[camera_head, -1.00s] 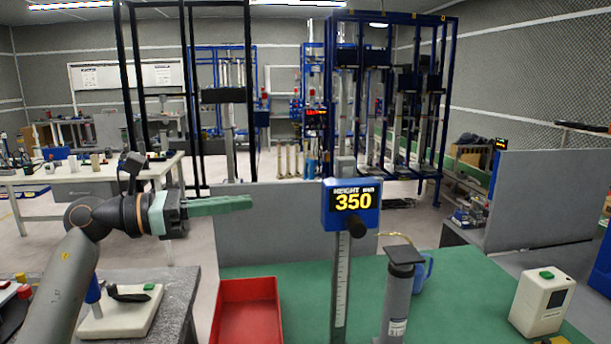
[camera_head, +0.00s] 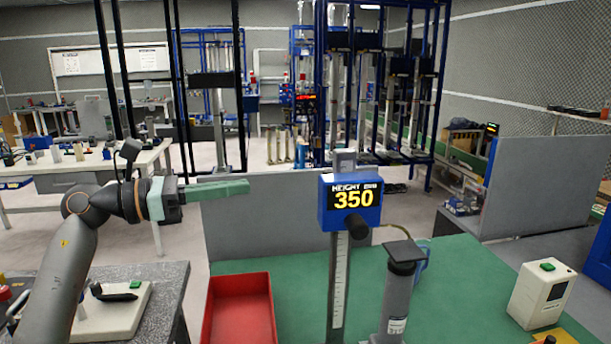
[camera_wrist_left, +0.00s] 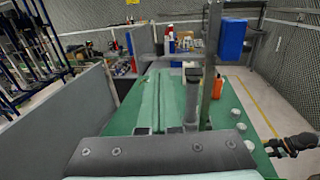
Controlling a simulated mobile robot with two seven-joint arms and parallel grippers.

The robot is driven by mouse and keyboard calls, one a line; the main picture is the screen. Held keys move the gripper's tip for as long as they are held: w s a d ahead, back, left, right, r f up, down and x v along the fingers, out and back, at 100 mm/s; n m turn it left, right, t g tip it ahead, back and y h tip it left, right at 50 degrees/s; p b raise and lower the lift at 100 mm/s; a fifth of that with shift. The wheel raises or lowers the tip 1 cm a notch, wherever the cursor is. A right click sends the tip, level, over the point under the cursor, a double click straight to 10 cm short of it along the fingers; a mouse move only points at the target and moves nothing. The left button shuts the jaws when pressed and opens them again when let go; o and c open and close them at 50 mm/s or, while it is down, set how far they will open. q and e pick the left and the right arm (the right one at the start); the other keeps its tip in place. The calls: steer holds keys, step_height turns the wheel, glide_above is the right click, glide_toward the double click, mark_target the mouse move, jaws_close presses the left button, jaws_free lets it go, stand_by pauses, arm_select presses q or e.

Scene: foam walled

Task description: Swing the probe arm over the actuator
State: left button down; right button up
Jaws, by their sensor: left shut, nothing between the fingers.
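The height gauge stands upright on the green bench, with a scaled column (camera_head: 338,285), a blue display (camera_head: 351,202) reading 350 and a black knob in front. Right of it stands a grey cylinder with a flat black top (camera_head: 399,290), which looks like the actuator. A thin brass-coloured curved piece (camera_head: 390,228) shows behind; I cannot tell whether it belongs to the probe arm. My left gripper (camera_head: 247,187) is shut and empty, left of the display and apart from it. Its green fingers also show in the wrist view (camera_wrist_left: 165,95). A dark wrist-like part (camera_wrist_left: 290,145) there seems to be my right arm.
A red tray (camera_head: 239,310) lies on the bench left of the column. A blue mug (camera_head: 424,258) stands behind the cylinder, and a cream box with a green button (camera_head: 541,292) is at right. Grey partitions (camera_head: 270,210) edge the bench.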

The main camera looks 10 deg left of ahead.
arm_select(q)
steer(key=p+x, duration=0.3)
steer(key=x, duration=0.9)
steer(key=shift+d, duration=0.35)
arm_select(e)
steer(key=shift+r, duration=1.9)
arm_select(q)
steer(key=shift+w+g, duration=0.15)
steer(key=shift+g, duration=0.15)
arm_select(e)
steer(key=shift+d+f, duration=0.1)
steer(key=shift+f, duration=0.05)
